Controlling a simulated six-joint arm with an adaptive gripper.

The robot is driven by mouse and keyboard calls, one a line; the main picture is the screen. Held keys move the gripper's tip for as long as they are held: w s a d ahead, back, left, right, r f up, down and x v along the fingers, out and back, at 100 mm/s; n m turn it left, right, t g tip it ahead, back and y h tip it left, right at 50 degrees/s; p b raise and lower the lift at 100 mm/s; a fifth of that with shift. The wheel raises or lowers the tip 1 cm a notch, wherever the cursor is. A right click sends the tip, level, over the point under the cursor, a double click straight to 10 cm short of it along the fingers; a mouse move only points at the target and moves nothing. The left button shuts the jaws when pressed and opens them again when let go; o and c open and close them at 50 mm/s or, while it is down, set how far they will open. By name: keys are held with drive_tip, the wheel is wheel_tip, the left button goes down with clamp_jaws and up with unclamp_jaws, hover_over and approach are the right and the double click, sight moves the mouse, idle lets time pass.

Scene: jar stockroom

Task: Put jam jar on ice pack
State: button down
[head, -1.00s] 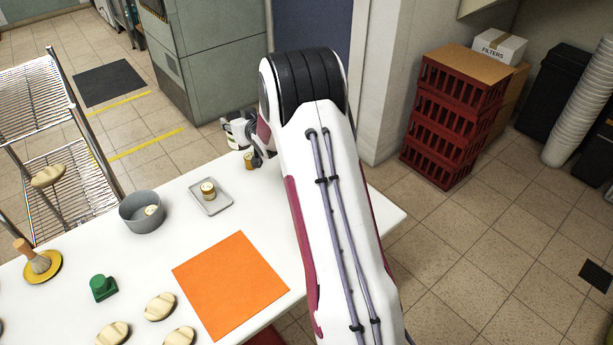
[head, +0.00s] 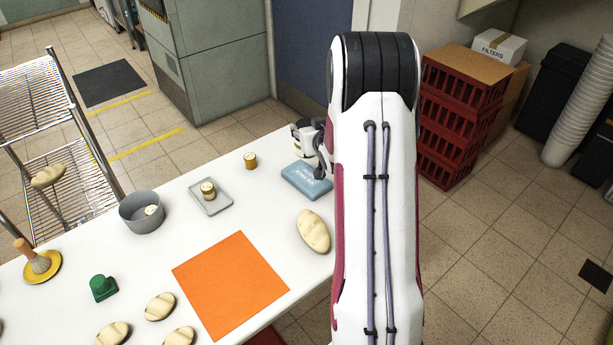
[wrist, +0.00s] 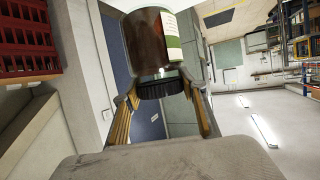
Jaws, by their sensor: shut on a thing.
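The ice pack (head: 303,181) is a pale blue slab lying flat on the white table near its far right edge. My gripper (head: 321,168) is at the right of the pack and just above it; my arm covers part of this area. In the wrist view my gripper (wrist: 160,88) is shut on a dark brown jam jar (wrist: 140,45) with a white and green label. I cannot make out this jar in the head view. Whether the jar touches the pack cannot be told.
A gold-lidded jar (head: 250,161) stands left of the pack. Another jar (head: 208,189) stands on a grey tray (head: 223,208). A grey pot (head: 130,222), an orange mat (head: 230,285) and a bread loaf (head: 313,231) are also on the table (head: 270,222).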

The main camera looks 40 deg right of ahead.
drive_tip(key=shift+w+r, duration=0.1)
drive_tip(key=shift+r, duration=0.15)
drive_tip(key=shift+f, duration=3.15)
drive_tip(key=shift+f, duration=0.15)
drive_tip(key=shift+f, duration=1.7)
drive_tip(key=shift+f, duration=0.1)
drive_tip(key=c, duration=1.2)
unclamp_jaws()
drive_tip(key=shift+f, duration=0.1)
